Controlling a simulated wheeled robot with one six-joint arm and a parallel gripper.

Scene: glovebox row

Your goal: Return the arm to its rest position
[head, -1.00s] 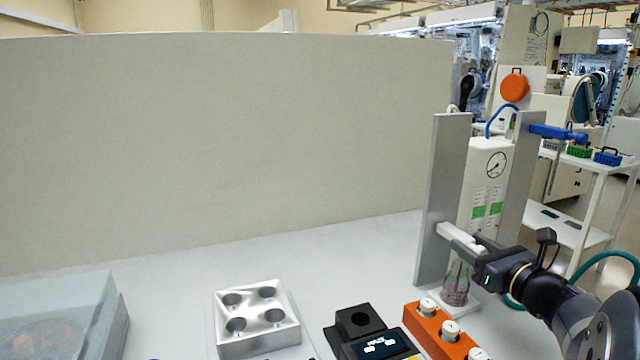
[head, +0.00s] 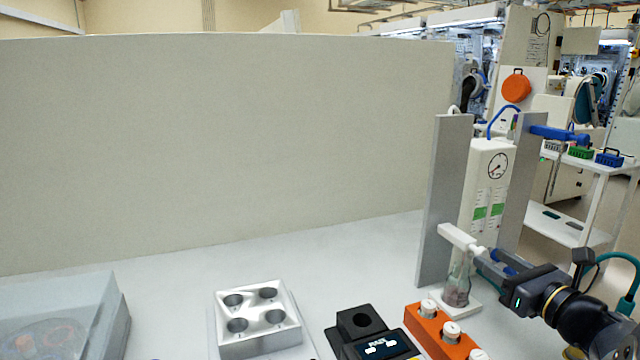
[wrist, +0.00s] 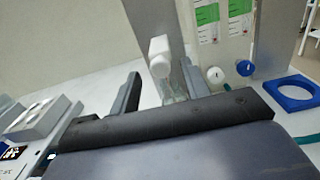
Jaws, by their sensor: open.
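My gripper (head: 490,268) is at the lower right in the head view, just right of a small clear vessel (head: 458,284) that stands under a white spout between two grey posts. In the wrist view my gripper (wrist: 155,95) has its dark fingers spread apart. The clear vessel (wrist: 172,88) shows beyond the dark gripper body, partly hidden by it. The gripper holds nothing that I can see.
A white gauge unit (head: 487,180) stands between grey posts (head: 445,200). An orange block with white knobs (head: 440,330), a black device with a display (head: 365,335) and a four-hole metal block (head: 258,318) stand in front. A clear-lidded box (head: 65,315) is at left.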

